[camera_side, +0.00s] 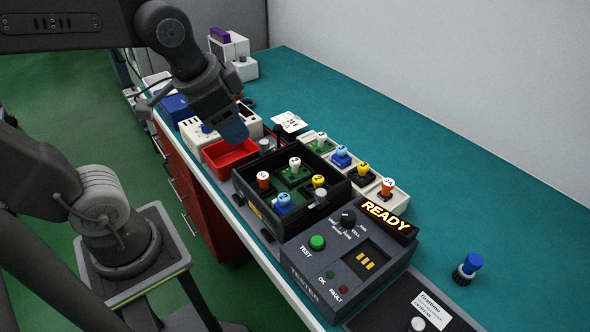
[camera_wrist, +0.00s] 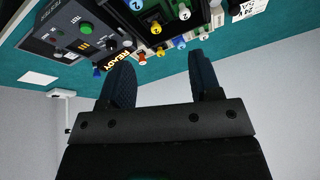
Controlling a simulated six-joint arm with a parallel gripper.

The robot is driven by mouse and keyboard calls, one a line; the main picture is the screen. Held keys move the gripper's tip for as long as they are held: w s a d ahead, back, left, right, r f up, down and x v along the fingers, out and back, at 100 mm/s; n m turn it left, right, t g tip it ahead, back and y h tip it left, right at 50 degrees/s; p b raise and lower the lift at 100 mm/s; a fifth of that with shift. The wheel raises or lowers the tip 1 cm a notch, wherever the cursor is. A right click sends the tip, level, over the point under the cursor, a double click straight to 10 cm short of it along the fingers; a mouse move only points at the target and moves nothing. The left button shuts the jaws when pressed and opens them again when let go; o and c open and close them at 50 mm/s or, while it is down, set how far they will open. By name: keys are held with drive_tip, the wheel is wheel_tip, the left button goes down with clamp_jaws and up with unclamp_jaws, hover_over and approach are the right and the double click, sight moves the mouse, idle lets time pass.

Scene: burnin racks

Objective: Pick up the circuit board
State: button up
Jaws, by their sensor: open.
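Small green circuit boards with numbered coloured knobs stand in an open black box, with a white-knobbed board (camera_side: 294,170) toward the back and blue, orange and yellow knobs around it. More boards with knobs, one of them blue (camera_side: 341,157), sit in a pale rack to the right. I cannot tell which board is meant. My gripper (camera_side: 234,132) hangs in the air above the red tray, behind and left of the black box. In the wrist view its two dark fingers (camera_wrist: 160,68) are apart with nothing between them.
The dark tester (camera_side: 345,262) with a lit READY sign (camera_side: 388,219) stands in front of the black box (camera_side: 247,205). The red tray (camera_side: 229,154) looks empty. A blue-topped knob (camera_side: 469,265) stands at the right. The teal bench (camera_side: 420,150) is clear behind the rack.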

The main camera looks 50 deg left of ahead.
drive_tip(key=w+a+f+m+g, duration=0.1)
drive_tip(key=w+m+g, duration=0.1)
drive_tip(key=w+m, duration=0.55)
drive_tip(key=m+g, duration=0.3)
drive_tip(key=m, duration=0.4)
hover_over(295, 160)
wheel_tip(295, 160, down, 5)
wheel_tip(295, 160, down, 14)
drive_tip(key=shift+r, duration=0.1)
drive_tip(key=c, duration=1)
wheel_tip(295, 160, up, 10)
drive_tip(key=shift+r, duration=0.1)
